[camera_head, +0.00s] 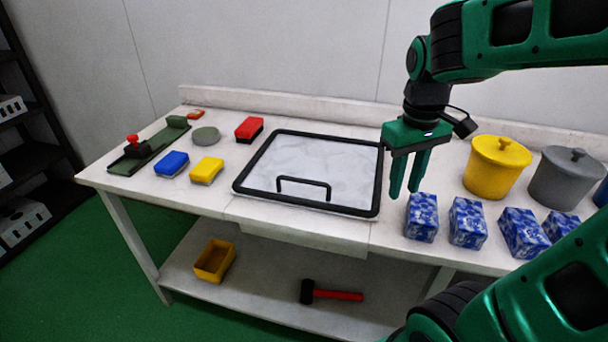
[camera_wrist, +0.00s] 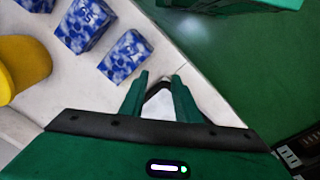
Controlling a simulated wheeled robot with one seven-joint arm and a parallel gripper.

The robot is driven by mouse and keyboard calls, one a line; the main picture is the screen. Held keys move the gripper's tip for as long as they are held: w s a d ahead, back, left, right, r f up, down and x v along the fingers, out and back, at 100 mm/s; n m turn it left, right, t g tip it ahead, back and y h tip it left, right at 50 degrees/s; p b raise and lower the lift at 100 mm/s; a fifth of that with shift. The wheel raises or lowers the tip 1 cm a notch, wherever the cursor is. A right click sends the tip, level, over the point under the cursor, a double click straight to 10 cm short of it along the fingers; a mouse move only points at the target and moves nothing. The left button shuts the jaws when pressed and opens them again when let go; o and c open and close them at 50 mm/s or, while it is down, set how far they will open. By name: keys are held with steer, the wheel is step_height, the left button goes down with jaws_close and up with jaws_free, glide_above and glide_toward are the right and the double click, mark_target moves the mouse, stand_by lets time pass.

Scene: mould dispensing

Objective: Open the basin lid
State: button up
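The basin lid (camera_head: 325,155) is a pale marbled panel inside a black frame, lying flat in the table top. Its black bar handle (camera_head: 303,181) stands near the front edge. My gripper (camera_head: 406,192) points down just right of the lid's right edge, above the table and apart from the handle. Its two fingers are parted with nothing between them. In the wrist view, my gripper (camera_wrist: 160,75) also shows a gap between the fingertips. A black-edged pale corner, seemingly of the lid (camera_wrist: 158,104), shows through that gap. The handle is not visible there.
Several blue patterned boxes (camera_head: 421,217) stand right of my gripper, with a yellow lidded pot (camera_head: 496,167) and grey pot (camera_head: 566,178) behind. Left of the lid are red (camera_head: 249,129), yellow (camera_head: 206,170) and blue (camera_head: 171,164) blocks. A hammer (camera_head: 335,295) lies below.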

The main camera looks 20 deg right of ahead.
steer(key=w+a+r+n, duration=0.2)
steer(key=w+a+n, duration=0.35)
steer(key=w, duration=0.35)
steer(key=n+t, duration=0.1)
steer(key=n, duration=0.4)
glide_toward(306, 182)
steer(key=shift+h, duration=0.4)
steer(key=f, duration=0.5)
steer(key=w+f, duration=0.1)
steer(key=f, duration=0.1)
steer(key=shift+w+d+f, duration=0.1)
steer(key=shift+d+f, duration=0.1)
steer(key=shift+f, duration=0.05)
steer(key=shift+c, duration=0.6)
